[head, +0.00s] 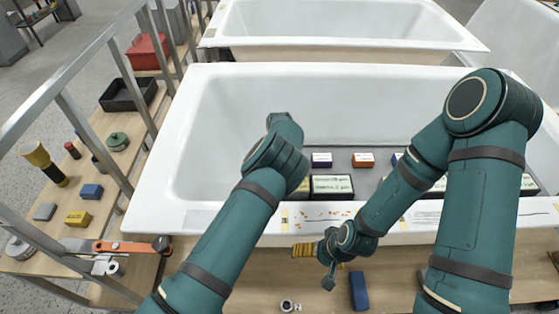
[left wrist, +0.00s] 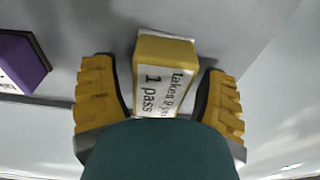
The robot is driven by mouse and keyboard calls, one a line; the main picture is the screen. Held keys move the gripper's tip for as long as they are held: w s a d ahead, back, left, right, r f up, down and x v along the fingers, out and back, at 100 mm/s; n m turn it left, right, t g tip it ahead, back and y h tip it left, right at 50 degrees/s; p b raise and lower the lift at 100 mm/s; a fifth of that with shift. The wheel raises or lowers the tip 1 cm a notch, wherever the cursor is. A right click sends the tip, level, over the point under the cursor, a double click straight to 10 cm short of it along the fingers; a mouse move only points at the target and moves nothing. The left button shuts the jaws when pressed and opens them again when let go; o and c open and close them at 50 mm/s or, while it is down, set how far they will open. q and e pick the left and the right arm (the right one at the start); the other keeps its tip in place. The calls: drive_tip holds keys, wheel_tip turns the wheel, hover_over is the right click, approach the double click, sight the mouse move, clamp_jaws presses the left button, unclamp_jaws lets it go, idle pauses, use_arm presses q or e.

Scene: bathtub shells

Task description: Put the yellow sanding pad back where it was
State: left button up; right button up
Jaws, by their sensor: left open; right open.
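In the left wrist view a yellow block (left wrist: 163,50), which looks like the sanding pad, rests on a grey surface. Its white label reads roughly "taken 2 pm, 1 pass". My open left gripper (left wrist: 162,105) has one yellow-padded finger on each side of it, with gaps visible; the near end is hidden by my own green part. In the head view my left arm hides that gripper; a yellowish block (head: 299,189) shows partly beside the arm on the tub's grey inside. My right gripper (head: 314,264) is open and empty over the wooden front ledge.
A purple block (head: 321,159), an orange block (head: 363,160) and a labelled dark block (head: 332,187) lie in the tub (head: 183,150). A blue block (head: 359,291) lies on the front ledge.

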use_arm(q)
drive_tip(key=shift+r+p, duration=0.25)
drive_tip(key=shift+p, duration=0.05)
wheel_tip(320, 180, up, 12)
drive_tip(key=s+p, duration=0.1)
drive_tip(key=shift+s, duration=0.2)
drive_tip(key=shift+f, duration=0.15)
